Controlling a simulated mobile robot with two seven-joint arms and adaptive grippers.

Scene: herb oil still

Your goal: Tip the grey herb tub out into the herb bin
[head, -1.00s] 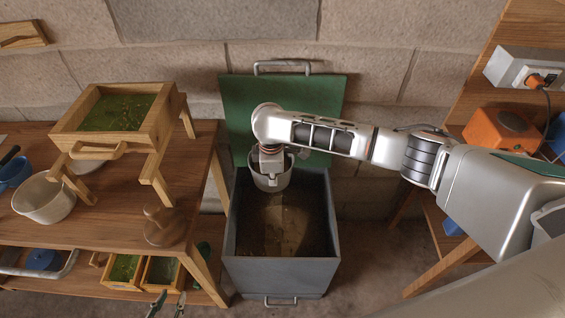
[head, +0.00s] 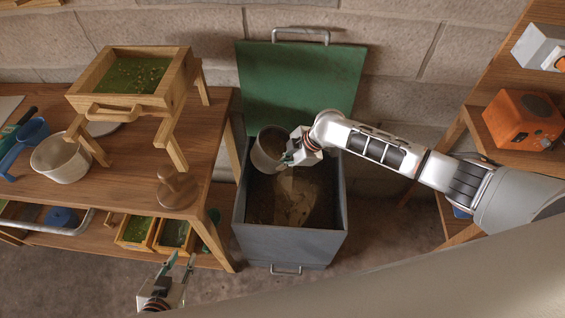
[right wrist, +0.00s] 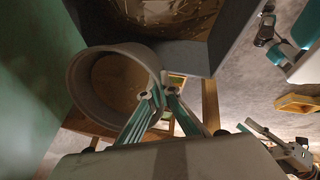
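The grey herb tub (head: 266,153) is over the back left part of the open grey herb bin (head: 290,243), in the head view. My right gripper (head: 292,154) is shut on the tub's rim from the right. The tub is tilted, and its mouth faces up towards the head camera. In the right wrist view, the two fingers (right wrist: 161,92) meet at the rim of the tub (right wrist: 80,92), and its inside looks brownish. I cannot tell whether herbs are in it. The bin has brown matter and a paler patch inside. My left gripper (head: 178,266) is open and empty, low in front of the table.
The bin's green lid (head: 300,75) stands open against the wall. A wooden table (head: 215,130) at the left holds a sieve frame (head: 125,85), a pale pot (head: 62,158) and a wooden knob-shaped tool (head: 177,188). Shelves with an orange box (head: 522,120) stand at the right.

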